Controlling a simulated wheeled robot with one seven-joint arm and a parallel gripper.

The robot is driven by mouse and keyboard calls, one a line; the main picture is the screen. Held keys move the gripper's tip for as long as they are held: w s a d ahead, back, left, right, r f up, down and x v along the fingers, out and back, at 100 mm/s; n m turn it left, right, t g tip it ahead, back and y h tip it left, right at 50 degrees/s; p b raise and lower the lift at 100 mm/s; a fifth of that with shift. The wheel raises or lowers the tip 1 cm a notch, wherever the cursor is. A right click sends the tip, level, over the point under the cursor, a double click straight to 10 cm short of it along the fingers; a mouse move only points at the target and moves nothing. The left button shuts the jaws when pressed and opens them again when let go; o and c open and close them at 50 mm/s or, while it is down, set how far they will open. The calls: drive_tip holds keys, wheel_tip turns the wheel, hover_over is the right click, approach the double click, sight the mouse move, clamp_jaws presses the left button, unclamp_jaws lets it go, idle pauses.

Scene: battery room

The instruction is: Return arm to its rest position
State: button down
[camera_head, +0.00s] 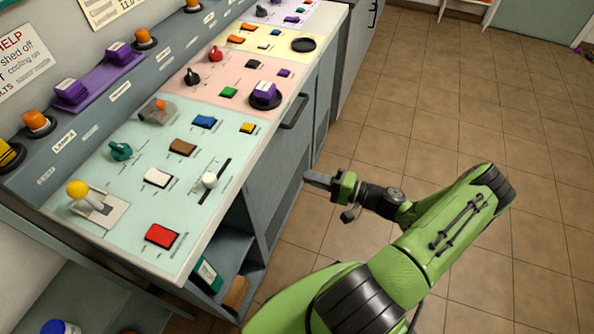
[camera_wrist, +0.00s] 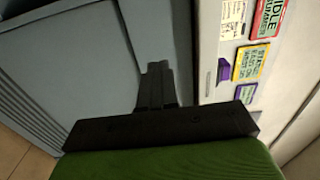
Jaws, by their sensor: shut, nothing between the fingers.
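My gripper (camera_head: 318,181) is at the end of my green arm, to the right of the control console (camera_head: 236,183) and below the level of its top. In the wrist view my gripper (camera_wrist: 155,78) shows its dark fingers together with nothing between them. The fingers point toward a grey cabinet front (camera_wrist: 75,60). I cannot tell how near the fingers are to that front, but no contact shows. The arm is bent, with its elbow out over the tiled floor.
The console top carries a red button (camera_head: 162,236), a yellow-knobbed lever (camera_head: 78,189), a white slider knob (camera_head: 209,180) and several switches. A handle (camera_head: 295,111) sticks out from its front. An open shelf (camera_head: 228,255) lies below. The tiled floor (camera_head: 455,105) at right is clear.

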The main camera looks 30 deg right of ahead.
drive_tip(key=shift+s+d, duration=0.25)
drive_tip(key=shift+s, duration=0.05)
drive_tip(key=s+a+r+n+g+h+p, duration=0.3)
drive_tip(key=a+r+n+g+h+p, duration=0.2)
drive_tip(key=a+r+n+g, duration=0.65)
drive_tip(key=s+a+r+t+h+p, duration=0.1)
drive_tip(key=s+r+h, duration=0.1)
drive_tip(key=s+r, duration=0.2)
drive_tip(key=s+r+t+h+p, duration=0.1)
drive_tip(key=s+r, duration=0.3)
drive_tip(key=r, duration=0.6)
drive_tip(key=s+a+r+m+t+h+p, duration=0.1)
drive_tip(key=s+r+h+p, duration=0.1)
drive_tip(key=r, duration=0.5)
drive_tip(key=s+h, duration=0.1)
drive_tip(key=s, duration=0.1)
drive_tip(key=shift+s+a+r, duration=0.3)
drive_tip(key=shift+a+r, duration=0.05)
drive_tip(key=shift+r, duration=0.05)
